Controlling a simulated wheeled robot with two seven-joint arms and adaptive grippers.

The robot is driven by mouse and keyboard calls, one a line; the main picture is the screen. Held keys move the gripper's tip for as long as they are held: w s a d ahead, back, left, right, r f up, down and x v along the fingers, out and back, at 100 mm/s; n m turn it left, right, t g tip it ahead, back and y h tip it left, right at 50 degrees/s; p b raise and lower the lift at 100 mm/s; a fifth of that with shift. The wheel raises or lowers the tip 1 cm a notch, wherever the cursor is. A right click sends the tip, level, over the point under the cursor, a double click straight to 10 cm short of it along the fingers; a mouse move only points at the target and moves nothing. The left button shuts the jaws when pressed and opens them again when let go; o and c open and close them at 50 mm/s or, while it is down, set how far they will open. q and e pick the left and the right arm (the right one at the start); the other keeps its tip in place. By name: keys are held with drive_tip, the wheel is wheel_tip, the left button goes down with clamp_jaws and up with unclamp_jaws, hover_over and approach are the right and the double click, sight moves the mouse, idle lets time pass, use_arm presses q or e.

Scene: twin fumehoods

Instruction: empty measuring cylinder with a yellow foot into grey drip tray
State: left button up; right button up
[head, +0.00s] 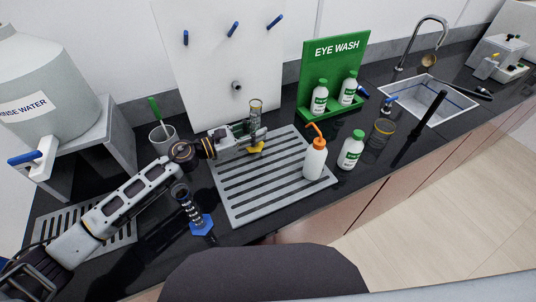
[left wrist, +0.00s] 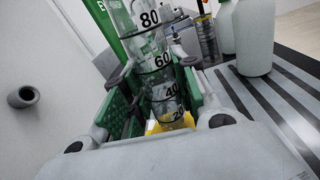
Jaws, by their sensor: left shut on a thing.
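The measuring cylinder with a yellow foot (head: 255,107) is clear and roughly upright in the head view. My left gripper (head: 249,133) is shut on it, above the yellow foot. In the left wrist view the cylinder (left wrist: 158,62) stands between the green-padded fingers (left wrist: 155,100), its marks 20 to 80 showing and no liquid evident. The foot is over the back part of the grey slotted drip tray (head: 234,204); I cannot tell whether it touches. My right gripper is not in view.
An orange-capped wash bottle (head: 314,160) stands on the tray's right side, a green-capped bottle (head: 351,151) beside it. A blue-footed cylinder (head: 199,222) stands left of the tray. A beaker (head: 163,138) is behind my arm. The tray's front middle is clear.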

sight(255, 123)
use_arm(q)
drive_tip(key=shift+n, duration=0.3)
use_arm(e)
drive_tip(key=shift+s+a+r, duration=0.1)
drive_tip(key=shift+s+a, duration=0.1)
use_arm(q)
drive_tip(key=shift+r, duration=0.1)
drive_tip(key=shift+r+n+p, duration=0.4)
drive_tip(key=shift+r+p, duration=0.65)
drive_tip(key=shift+r, duration=0.45)
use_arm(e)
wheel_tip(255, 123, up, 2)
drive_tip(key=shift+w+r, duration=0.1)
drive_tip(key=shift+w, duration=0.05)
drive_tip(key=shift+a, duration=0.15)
use_arm(q)
drive_tip(key=shift+f, duration=0.1)
drive_tip(key=shift+s+a, duration=0.25)
drive_tip(key=shift+a, duration=0.35)
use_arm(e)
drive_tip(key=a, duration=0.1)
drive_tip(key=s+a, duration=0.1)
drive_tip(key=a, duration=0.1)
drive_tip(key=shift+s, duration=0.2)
